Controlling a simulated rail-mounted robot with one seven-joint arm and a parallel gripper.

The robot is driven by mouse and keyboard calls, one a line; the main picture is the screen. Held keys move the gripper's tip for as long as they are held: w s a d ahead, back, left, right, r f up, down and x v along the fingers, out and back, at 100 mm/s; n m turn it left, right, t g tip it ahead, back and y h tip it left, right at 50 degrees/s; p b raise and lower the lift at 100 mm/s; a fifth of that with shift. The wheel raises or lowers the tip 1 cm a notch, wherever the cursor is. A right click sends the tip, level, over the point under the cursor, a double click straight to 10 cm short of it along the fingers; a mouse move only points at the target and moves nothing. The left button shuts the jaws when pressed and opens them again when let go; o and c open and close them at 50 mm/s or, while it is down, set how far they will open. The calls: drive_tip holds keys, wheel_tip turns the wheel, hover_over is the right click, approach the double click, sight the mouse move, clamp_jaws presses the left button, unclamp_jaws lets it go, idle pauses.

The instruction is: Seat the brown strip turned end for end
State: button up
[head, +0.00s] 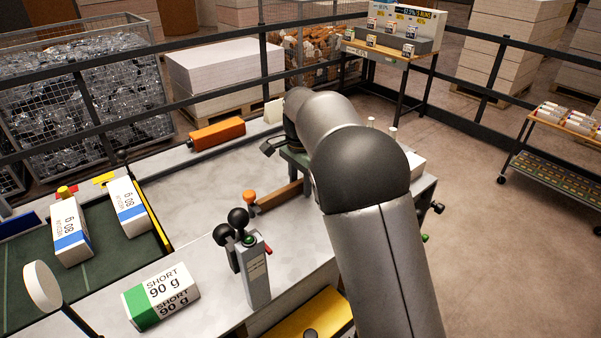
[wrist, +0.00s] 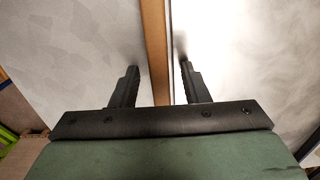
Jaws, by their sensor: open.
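The brown strip (head: 279,197) lies on the grey table in the head view, its right part hidden behind my arm. An orange knob (head: 249,196) stands by its left end. In the wrist view a brown strip (wrist: 154,45) runs lengthwise between the two fingers, beside the dark edge of a bright white surface (wrist: 235,60). My gripper (wrist: 158,75) is open, with one finger on each side of the strip and gaps visible. Its fingertips are mostly hidden by my arm in the head view. I cannot tell how high they are above the table.
A grey post with black knobs (head: 257,275) and a white-green ream (head: 162,296) stand at the front. Two white-blue reams (head: 70,232) (head: 129,207) lie on the green bed at left. The table's middle is clear.

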sight(301, 180)
wheel_tip(301, 180, up, 17)
drive_tip(key=s+d+n+b, duration=0.1)
drive_tip(key=s+d, duration=0.3)
drive_tip(key=d, duration=0.4)
drive_tip(key=s+d+f+n, duration=0.2)
drive_tip(key=s+d+f, duration=0.2)
drive_tip(key=s, duration=0.6)
drive_tip(key=s+d+f+n+b, duration=0.1)
drive_tip(key=s+d+f+n, duration=0.2)
drive_tip(key=s+f, duration=0.6)
drive_tip(key=s+d+f+n+t, duration=0.1)
drive_tip(key=s+d+f+n, duration=0.2)
drive_tip(key=s+d+f, duration=0.3)
drive_tip(key=s+f, duration=0.1)
drive_tip(key=s, duration=0.3)
drive_tip(key=shift+s+b, duration=0.4)
